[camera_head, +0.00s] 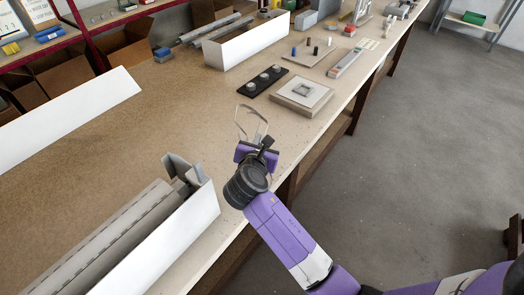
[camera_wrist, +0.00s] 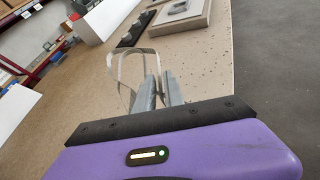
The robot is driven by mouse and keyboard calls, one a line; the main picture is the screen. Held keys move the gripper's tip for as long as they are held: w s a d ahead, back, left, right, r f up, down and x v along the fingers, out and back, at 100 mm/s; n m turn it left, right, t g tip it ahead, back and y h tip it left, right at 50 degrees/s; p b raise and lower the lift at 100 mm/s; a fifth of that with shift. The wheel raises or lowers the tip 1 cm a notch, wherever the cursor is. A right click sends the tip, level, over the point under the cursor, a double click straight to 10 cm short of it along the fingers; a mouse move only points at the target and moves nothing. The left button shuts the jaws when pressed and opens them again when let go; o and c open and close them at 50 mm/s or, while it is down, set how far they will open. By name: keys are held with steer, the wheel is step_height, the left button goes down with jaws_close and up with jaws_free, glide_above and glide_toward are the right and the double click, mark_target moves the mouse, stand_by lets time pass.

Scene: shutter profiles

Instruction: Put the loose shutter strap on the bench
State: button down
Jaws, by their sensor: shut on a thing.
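The shutter strap (camera_head: 239,117) is a thin, pale, bent loop, standing up from my gripper (camera_head: 258,142) in the camera_head view. In the camera_wrist view the strap (camera_wrist: 112,68) loops out to the left of the two grey fingers of my gripper (camera_wrist: 161,84), which are shut on it. The strap is held over the front edge area of the bench (camera_head: 130,128); its exact height above the top is hard to tell. The bench top also shows in the camera_wrist view (camera_wrist: 205,62).
A white box with grey shutter profiles (camera_head: 110,235) lies at the near left. A black strip with knobs (camera_head: 262,81) and a square plate block (camera_head: 302,94) lie beyond my gripper. A long white box (camera_head: 245,43) is farther back. The bench's left middle is clear.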

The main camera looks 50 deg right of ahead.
steer(key=shift+f, duration=2.15)
steer(key=c, duration=1.5)
jaws_free()
steer(key=shift+o, duration=0.2)
steer(key=v, duration=1.2)
steer(key=shift+r+b, duration=0.1)
steer(key=shift+b, duration=0.2)
